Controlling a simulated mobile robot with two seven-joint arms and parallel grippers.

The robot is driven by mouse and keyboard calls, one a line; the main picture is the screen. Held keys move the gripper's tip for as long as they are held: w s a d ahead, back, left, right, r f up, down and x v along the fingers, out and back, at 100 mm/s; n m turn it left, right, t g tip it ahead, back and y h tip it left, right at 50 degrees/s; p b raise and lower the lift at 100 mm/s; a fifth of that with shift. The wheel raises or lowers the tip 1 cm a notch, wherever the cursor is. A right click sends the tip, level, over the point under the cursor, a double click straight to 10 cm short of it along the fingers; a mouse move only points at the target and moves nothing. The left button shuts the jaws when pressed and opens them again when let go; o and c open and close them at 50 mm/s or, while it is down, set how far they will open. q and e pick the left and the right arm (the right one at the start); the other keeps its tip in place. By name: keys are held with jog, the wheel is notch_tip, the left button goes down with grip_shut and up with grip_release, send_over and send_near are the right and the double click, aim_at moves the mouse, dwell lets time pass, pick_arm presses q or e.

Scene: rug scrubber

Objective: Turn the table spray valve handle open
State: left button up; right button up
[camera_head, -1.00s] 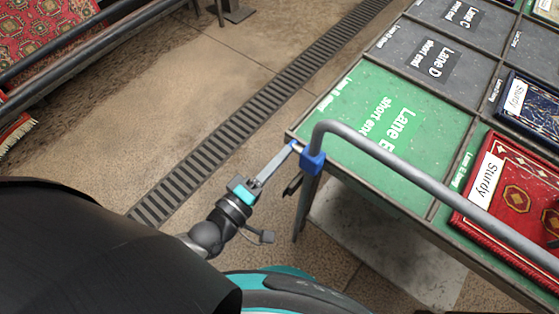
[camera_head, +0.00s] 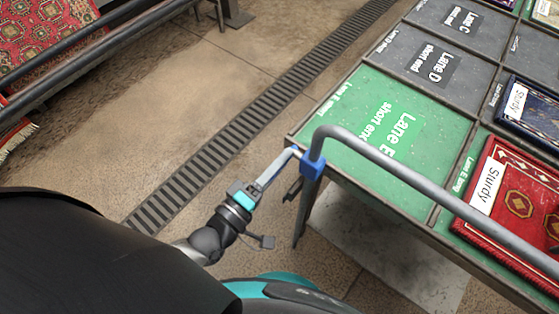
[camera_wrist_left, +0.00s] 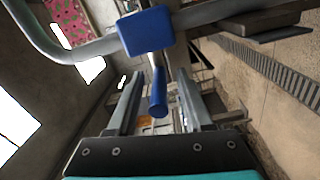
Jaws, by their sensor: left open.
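The table spray valve is a blue block (camera_head: 313,169) on a bent grey pipe (camera_head: 400,166) at the near corner of the table. In the left wrist view, the blue block (camera_wrist_left: 146,31) has a blue lever handle (camera_wrist_left: 159,97) that reaches back toward the wrist. My left gripper (camera_head: 292,152) is open, with its fingertips close beside the block. In the left wrist view the left gripper's fingers (camera_wrist_left: 158,76) stand on either side of the handle, with gaps visible. In the head view the handle is mostly hidden by the fingers. My right gripper is not in view.
The green Lane E table top (camera_head: 405,130) lies behind the pipe. A floor drain grate (camera_head: 255,118) runs diagonally across open floor. A patterned red rug hangs at upper left (camera_head: 40,35).

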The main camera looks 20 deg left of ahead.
pick_arm(q)
jog(key=p+v, duration=0.1)
jog(key=v, duration=1.4)
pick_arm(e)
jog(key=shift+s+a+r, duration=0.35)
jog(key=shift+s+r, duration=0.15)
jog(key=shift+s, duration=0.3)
pick_arm(q)
jog(key=shift+s, duration=0.1)
jog(key=a+f+m+g+y, duration=0.2)
jog(key=f+m+g, duration=0.25)
jog(key=f, duration=0.75)
jog(key=a+f+m+g+y, duration=0.25)
jog(key=f+m, duration=0.25)
jog(key=f, duration=0.7)
jog(key=s+f+m+g+y, duration=0.2)
jog(key=s+f+m+g, duration=0.2)
jog(key=s+f+g, duration=0.5)
jog(key=s+f, duration=0.2)
jog(key=s, duration=0.1)
jog(key=shift+s+f+m, duration=0.35)
jog(key=shift+f, duration=0.05)
